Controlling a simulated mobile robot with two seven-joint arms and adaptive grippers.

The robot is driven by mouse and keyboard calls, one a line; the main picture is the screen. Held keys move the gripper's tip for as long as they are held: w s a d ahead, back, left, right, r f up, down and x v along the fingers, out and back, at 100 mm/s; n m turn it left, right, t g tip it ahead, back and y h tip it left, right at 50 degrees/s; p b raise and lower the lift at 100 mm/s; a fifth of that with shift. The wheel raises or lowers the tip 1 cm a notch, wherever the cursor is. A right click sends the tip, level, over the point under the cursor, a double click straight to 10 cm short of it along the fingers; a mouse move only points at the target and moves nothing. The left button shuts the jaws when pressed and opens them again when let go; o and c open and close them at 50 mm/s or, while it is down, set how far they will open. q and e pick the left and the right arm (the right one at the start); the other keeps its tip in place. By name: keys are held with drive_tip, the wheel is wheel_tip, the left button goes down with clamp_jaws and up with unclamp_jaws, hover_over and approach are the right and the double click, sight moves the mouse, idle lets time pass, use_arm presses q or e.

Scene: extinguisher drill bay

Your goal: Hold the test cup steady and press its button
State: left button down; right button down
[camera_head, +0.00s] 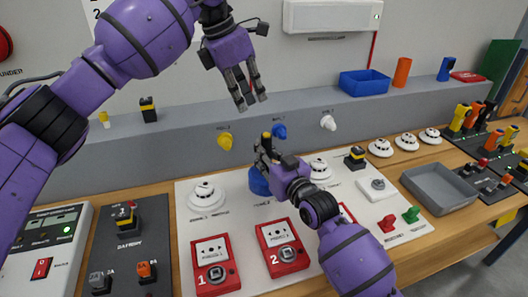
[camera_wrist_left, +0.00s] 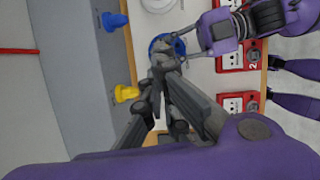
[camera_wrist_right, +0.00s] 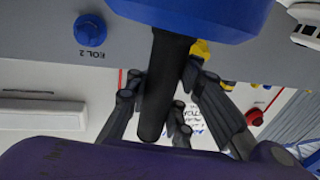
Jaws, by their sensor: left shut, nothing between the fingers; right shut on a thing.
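The test cup (camera_head: 259,184) is blue with a dark upright handle. It stands over the white board, between two white detectors; what is under it is hidden. My right gripper (camera_head: 266,152) is shut around the handle. The right wrist view shows the blue cup (camera_wrist_right: 190,14) and the black handle (camera_wrist_right: 163,85) between the fingers (camera_wrist_right: 160,78). My left gripper (camera_head: 247,102) is shut and empty, above and slightly left of the handle, apart from it. In the left wrist view its fingers (camera_wrist_left: 162,72) cover part of the cup's blue rim (camera_wrist_left: 180,46). I cannot make out the button.
White detectors (camera_head: 206,196) and red call points (camera_head: 282,246) sit on the board (camera_head: 186,225). Yellow (camera_head: 225,141), blue (camera_head: 279,131) and white (camera_head: 328,122) plugs stick out from the grey ledge behind. A grey tray (camera_head: 440,188) lies to the right. A blue bin (camera_head: 364,83) stands on the ledge.

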use_arm(q)
wheel_tip(320, 180, down, 2)
wheel_tip(320, 180, up, 4)
drive_tip(key=m+t+h, duration=0.2)
drive_tip(key=m+t, duration=0.1)
drive_tip(key=t, duration=0.2)
hover_over(266, 135)
drive_tip(key=d, duration=0.1)
drive_tip(key=shift+w+d+r+t, duration=0.2)
drive_tip(key=shift+d+r+t, duration=0.1)
drive_tip(key=shift+r, duration=0.2)
drive_tip(key=shift+f, duration=4.45)
use_arm(e)
drive_tip(key=shift+f, duration=0.1)
use_arm(q)
drive_tip(key=shift+f, duration=0.15)
drive_tip(key=shift+f, duration=0.3)
